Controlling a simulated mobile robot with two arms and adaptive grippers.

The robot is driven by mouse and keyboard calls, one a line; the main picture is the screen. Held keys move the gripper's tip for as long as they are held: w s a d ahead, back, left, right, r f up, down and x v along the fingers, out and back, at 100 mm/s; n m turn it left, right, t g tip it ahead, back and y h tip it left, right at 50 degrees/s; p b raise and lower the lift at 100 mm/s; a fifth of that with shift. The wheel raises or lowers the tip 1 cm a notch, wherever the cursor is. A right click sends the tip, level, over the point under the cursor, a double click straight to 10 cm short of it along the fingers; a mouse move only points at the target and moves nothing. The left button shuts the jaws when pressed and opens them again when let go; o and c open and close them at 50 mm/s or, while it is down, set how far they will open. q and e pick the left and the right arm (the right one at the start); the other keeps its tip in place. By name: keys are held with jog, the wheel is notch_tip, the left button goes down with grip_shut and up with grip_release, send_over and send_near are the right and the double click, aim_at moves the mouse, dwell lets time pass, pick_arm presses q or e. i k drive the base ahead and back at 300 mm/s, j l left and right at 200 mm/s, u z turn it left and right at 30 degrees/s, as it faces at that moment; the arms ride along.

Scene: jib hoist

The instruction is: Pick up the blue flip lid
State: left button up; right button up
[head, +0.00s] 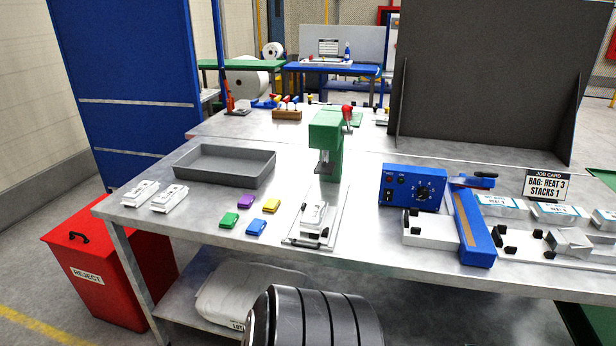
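The blue flip lid (257,227) lies flat on the grey metal bench (180,228) near its front edge. A green lid (229,220) is to its left and a yellow lid (271,206) is behind it to the right. A purple lid (246,201) lies behind the green one. The lids are small and sit apart from one another. Neither of my grippers shows in the head view, so I cannot see whether they are open or shut.
A white part in a fixture (313,220) stands right of the blue lid, below a green press (326,140). A grey tray (225,181) is behind the lids. White parts (169,198) lie at left. A blue control box (411,188) and sealer (472,227) stand at right.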

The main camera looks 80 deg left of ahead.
aim_at(257, 226)
jog(key=u, duration=2.7)
